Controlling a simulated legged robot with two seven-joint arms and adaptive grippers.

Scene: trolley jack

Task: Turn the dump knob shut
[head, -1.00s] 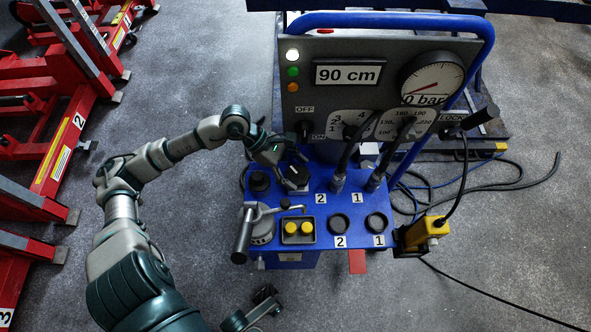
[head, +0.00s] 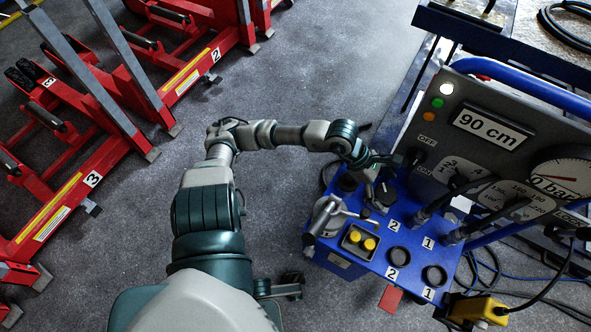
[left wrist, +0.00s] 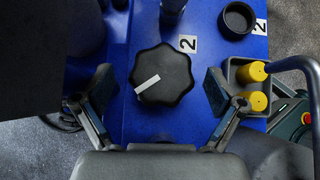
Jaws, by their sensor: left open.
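The dump knob is a black, lobed knob (left wrist: 172,88) with a white pointer line, on top of the blue control unit (left wrist: 130,115). In the left wrist view its line slants from lower left to upper right. In the head view the knob (head: 384,194) sits near the unit's back left, below my left wrist. My left gripper (left wrist: 160,93) is open, with one finger on each side of the knob. Gaps show between both fingers and the knob, so it is not held. In the head view the left gripper (head: 376,172) is partly hidden by its own wrist. My right gripper does not show.
Close to the knob are two yellow buttons (head: 362,241), a lever valve (head: 327,215) and black hose fittings (head: 420,216). The grey gauge panel (head: 500,112) rises behind. Red trolley jacks (head: 70,150) stand at the left. Open floor lies between.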

